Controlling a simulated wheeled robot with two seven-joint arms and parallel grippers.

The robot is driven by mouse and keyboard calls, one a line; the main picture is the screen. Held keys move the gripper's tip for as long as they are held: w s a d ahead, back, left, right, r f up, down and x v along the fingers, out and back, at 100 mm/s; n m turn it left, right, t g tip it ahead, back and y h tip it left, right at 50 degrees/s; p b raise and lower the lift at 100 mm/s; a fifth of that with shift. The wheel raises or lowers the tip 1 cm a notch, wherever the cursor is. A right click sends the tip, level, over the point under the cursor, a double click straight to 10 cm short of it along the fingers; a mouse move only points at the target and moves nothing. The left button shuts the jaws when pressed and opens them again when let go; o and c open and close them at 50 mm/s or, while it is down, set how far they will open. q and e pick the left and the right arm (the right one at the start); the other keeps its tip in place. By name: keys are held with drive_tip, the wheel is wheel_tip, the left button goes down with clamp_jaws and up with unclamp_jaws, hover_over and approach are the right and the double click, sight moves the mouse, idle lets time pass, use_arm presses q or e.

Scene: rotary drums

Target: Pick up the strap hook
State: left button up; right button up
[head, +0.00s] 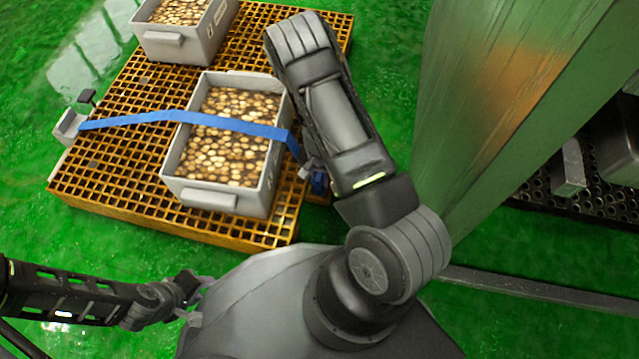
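A blue strap (225,122) runs across a grey crate (215,200) filled with round tan pieces. Its left end meets a grey bracket (68,127) with a dark part at the platform's left edge. Its right end drops over the crate's right side, where a bunched blue piece (319,182) shows beside my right arm. The strap hook cannot be made out clearly there. My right arm covers that spot; small grey parts (306,170) show at its edge, perhaps my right gripper or strap hardware. My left gripper (197,300) is at lower left, fingers apart, empty, away from the strap.
The crate stands on an orange grated platform (110,190). A second filled grey crate (180,42) stands farther back. A large green post (490,90) rises close to the right of my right arm. Green floor (40,220) is clear at left.

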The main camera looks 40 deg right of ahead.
drive_tip(key=shift+c, duration=0.2)
idle(0.3)
clamp_jaws()
